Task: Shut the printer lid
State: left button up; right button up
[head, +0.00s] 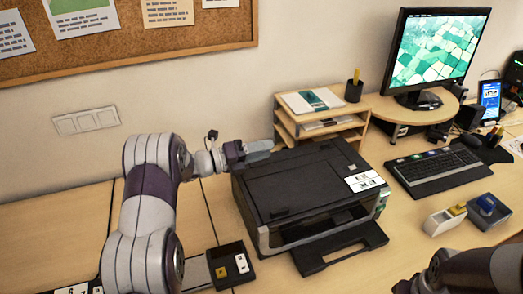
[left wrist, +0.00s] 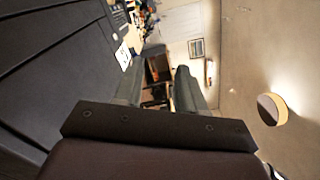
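The black printer (head: 262,222) stands on the desk in the middle of the head view. Its lid (head: 300,180) looks flat on top of the body; I cannot tell whether a small gap is left. In the left wrist view a large dark panel, seemingly the lid (left wrist: 50,75), fills the left side. My left gripper (head: 262,148) is at the printer's back left edge, close to the lid; contact cannot be told. Its two fingers (left wrist: 158,88) are apart with nothing between them. My right arm is at the bottom right, its fingertips out of frame.
The printer's output tray (head: 340,248) sticks out in front. A wooden shelf (head: 285,120) stands behind. A keyboard (head: 440,170), a monitor (head: 432,50) and small bins (head: 445,222) are to the right. A small black tray (head: 232,282) lies at the front left.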

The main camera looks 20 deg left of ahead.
pick_arm(q)
jog(key=b+v, duration=0.3)
jog(key=v, duration=0.9)
jog(key=shift+s+a, duration=0.25)
